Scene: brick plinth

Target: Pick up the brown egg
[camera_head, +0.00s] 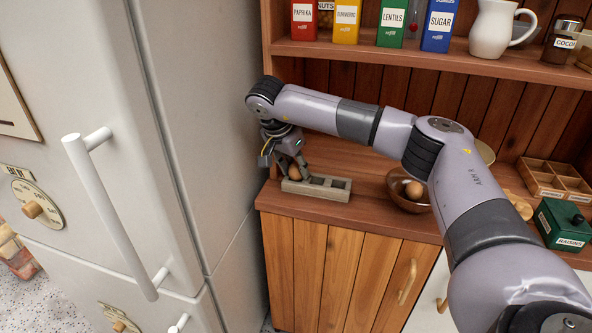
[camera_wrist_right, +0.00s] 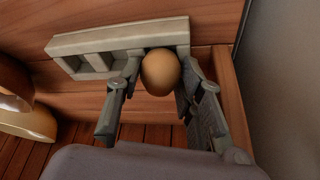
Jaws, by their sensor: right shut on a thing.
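A brown egg (camera_wrist_right: 160,72) sits between the two fingers of my right gripper (camera_wrist_right: 158,85) in the right wrist view. The fingers are shut on it. In the head view the same egg (camera_head: 295,173) shows under my right gripper (camera_head: 291,170), at the left end of a grey egg holder (camera_head: 338,190). The holder's other compartments look empty. It also shows in the wrist view (camera_wrist_right: 92,42). I cannot tell whether the egg still touches the holder. Another brown egg (camera_head: 414,189) lies in a brown bowl (camera_head: 396,182), partly behind my arm. My left gripper is not in view.
A tall fridge (camera_head: 190,120) stands close on the left of the wooden counter (camera_head: 365,178). A shelf (camera_head: 420,55) with spice boxes and a white jug (camera_head: 492,28) hangs above. A divided wooden tray (camera_head: 548,180) and a green raisins box (camera_head: 562,222) stand at the right.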

